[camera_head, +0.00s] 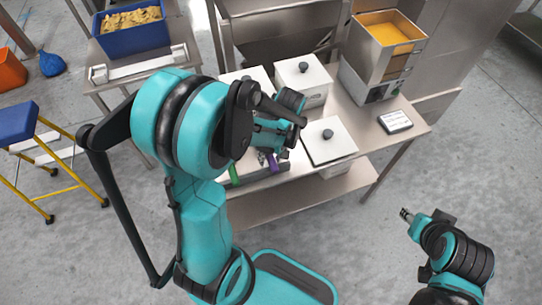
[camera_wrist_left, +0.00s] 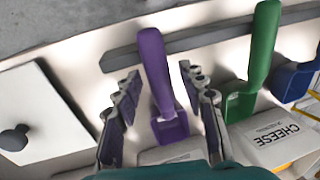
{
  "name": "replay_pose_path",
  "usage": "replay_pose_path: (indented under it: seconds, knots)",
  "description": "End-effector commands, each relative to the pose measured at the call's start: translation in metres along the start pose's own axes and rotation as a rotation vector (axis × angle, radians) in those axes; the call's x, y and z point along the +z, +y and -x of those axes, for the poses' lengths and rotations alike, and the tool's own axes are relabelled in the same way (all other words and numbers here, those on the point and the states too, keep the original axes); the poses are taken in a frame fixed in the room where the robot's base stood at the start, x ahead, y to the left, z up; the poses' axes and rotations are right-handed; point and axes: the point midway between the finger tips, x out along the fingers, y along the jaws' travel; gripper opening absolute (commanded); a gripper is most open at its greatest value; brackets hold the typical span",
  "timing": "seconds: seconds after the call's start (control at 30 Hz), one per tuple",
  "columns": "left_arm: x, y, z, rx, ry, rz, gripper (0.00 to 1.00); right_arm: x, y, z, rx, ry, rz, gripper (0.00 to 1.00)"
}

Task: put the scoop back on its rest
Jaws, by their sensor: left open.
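A purple scoop (camera_wrist_left: 155,75) lies between the two fingers of my left gripper (camera_wrist_left: 160,78) in the left wrist view. The fingers stand apart on either side of it, and the gripper is open. The scoop's handle crosses over a long grey bar (camera_wrist_left: 215,38), which looks like the scoop rest; I cannot tell whether they touch. A green scoop (camera_wrist_left: 260,60) and a blue scoop (camera_wrist_left: 292,80) lie along the same bar to the right. In the head view my left gripper (camera_head: 283,138) is over the bench, and a bit of purple (camera_head: 272,163) shows below it. My right gripper (camera_head: 407,215) is off the bench, its jaws unclear.
White lidded bins (camera_head: 328,140) with black knobs stand on the steel bench (camera_head: 405,135). A box labelled CHEESE (camera_wrist_left: 282,140) is near the green scoop. A steel hopper with orange contents (camera_head: 388,32) and a small display (camera_head: 395,122) stand at the right.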

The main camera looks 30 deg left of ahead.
Motion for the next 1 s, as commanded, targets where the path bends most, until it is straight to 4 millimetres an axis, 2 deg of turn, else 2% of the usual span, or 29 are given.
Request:
replay_pose_path:
  seconds: [0.4,0.53,0.77,1.0]
  knots:
    - [0.000,-0.001,0.089,0.000,0.000,-0.001,0.41,-0.021,0.000,0.029,0.000,0.000,0.000,0.40]
    - [0.000,0.000,0.108,0.000,0.000,-0.001,0.41,-0.024,0.000,0.034,0.000,0.000,0.000,0.40]
    - [0.004,-0.003,0.126,0.030,0.019,-0.039,0.41,-0.026,0.000,0.036,0.000,0.000,0.000,0.40]
    - [0.035,-0.016,0.158,0.227,0.198,-0.332,0.41,-0.026,0.000,0.036,0.000,0.000,0.000,0.40]
